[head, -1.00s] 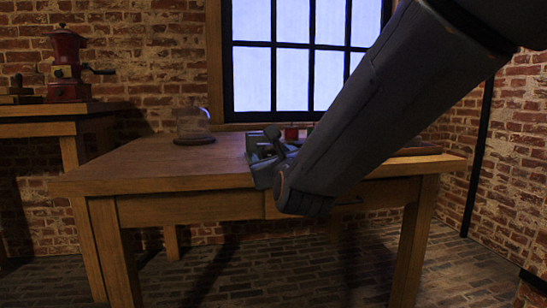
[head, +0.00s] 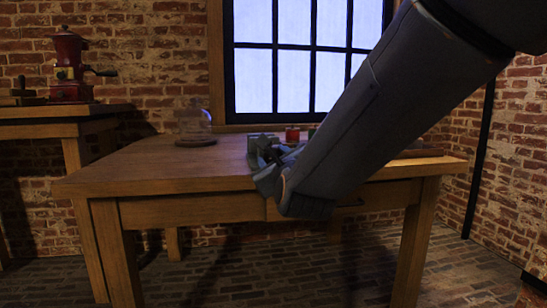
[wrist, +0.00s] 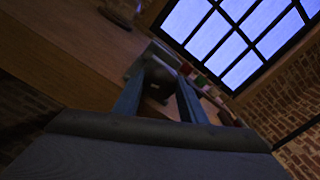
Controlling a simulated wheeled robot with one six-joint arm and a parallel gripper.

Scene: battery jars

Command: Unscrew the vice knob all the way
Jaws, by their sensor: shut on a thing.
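The grey-green vice (head: 257,141) stands near the front edge of the wooden table, partly behind my arm in the head view. In the wrist view, the vice (wrist: 150,52) is ahead of my fingertips and dark. My gripper (wrist: 160,76) has its two blue fingers on either side of the dark vice knob (wrist: 156,88), and it is shut on it. In the head view, my gripper (head: 267,170) is at the table's front edge, rolled over and partly hidden by my arm. The screw thread cannot be made out.
The wooden table (head: 140,172) is clear on its left. A glass dome (head: 195,128) stands at the back left, and a small red object (head: 292,134) sits behind the vice. A red coffee grinder (head: 70,72) stands on a side table at the left.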

